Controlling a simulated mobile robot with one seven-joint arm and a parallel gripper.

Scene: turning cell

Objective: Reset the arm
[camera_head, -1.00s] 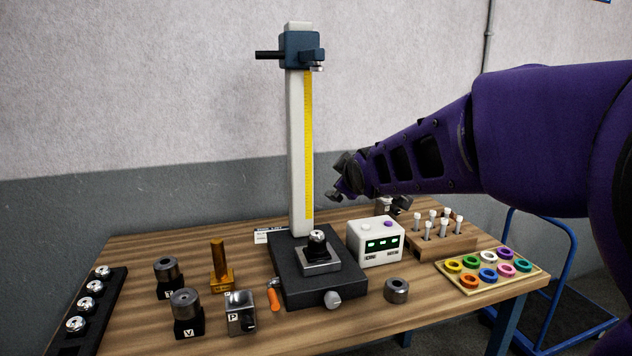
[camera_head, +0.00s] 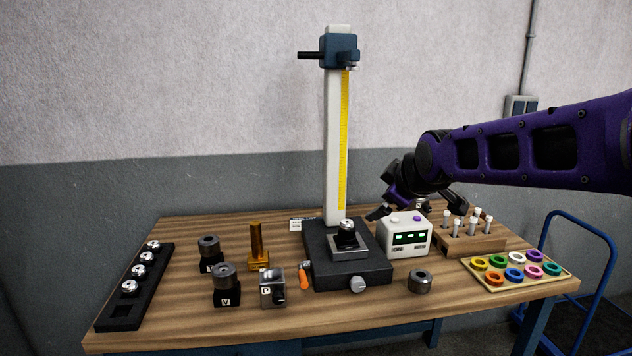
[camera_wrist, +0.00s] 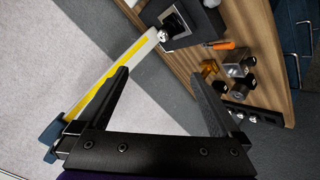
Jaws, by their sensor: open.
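My purple arm reaches in from the right in the head view. My gripper (camera_head: 416,206) hangs above the back right of the bench, behind the white display box (camera_head: 404,235). In the wrist view its two black fingers (camera_wrist: 165,85) are spread wide with nothing between them. Past the fingers, the wrist view shows the wall, the floor and the bench tilted on its side. The tall column gauge (camera_head: 336,150) with a yellow scale stands left of my gripper, on a dark base (camera_head: 325,265). A small shiny part sits on the gauge's base.
The wooden bench (camera_head: 185,325) holds a black rack (camera_head: 120,310) of shiny balls, several metal blocks, a brass stand (camera_head: 257,247) and an orange-handled tool (camera_head: 304,277).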

